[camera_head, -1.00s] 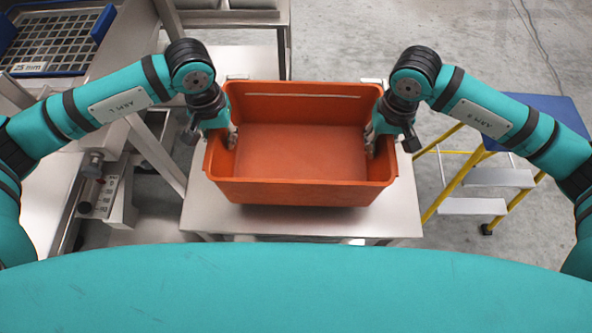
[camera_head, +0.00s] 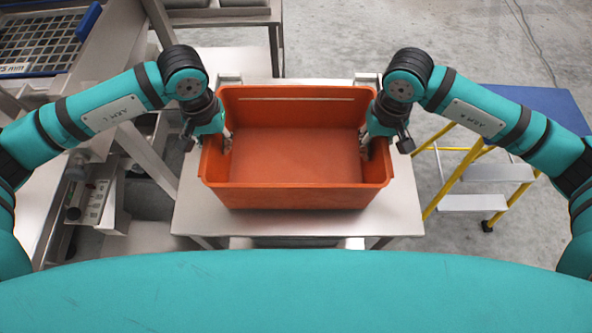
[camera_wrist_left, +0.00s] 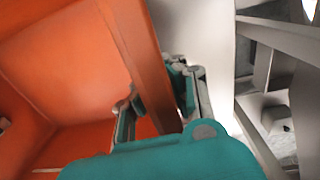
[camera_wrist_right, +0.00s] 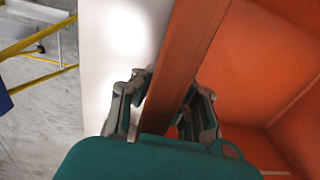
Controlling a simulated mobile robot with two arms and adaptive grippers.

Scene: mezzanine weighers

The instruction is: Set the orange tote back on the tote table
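The orange tote (camera_head: 295,197) is upright and empty, over the pale metal table (camera_head: 400,215) in the head view. I cannot tell whether its base touches the tabletop. My left gripper (camera_head: 222,140) is shut on the tote's left side wall, with one finger inside and one outside; the left wrist view shows this grip (camera_wrist_left: 160,100). My right gripper (camera_head: 371,140) is shut on the right side wall in the same way, as the right wrist view shows (camera_wrist_right: 163,100). The tote's underside is hidden.
A yellow-framed step stool (camera_head: 498,172) with a blue top stands right of the table. At the left are a metal frame and a unit with a scale marking (camera_head: 95,200). A blue-edged grid tray (camera_head: 45,35) lies at the upper left.

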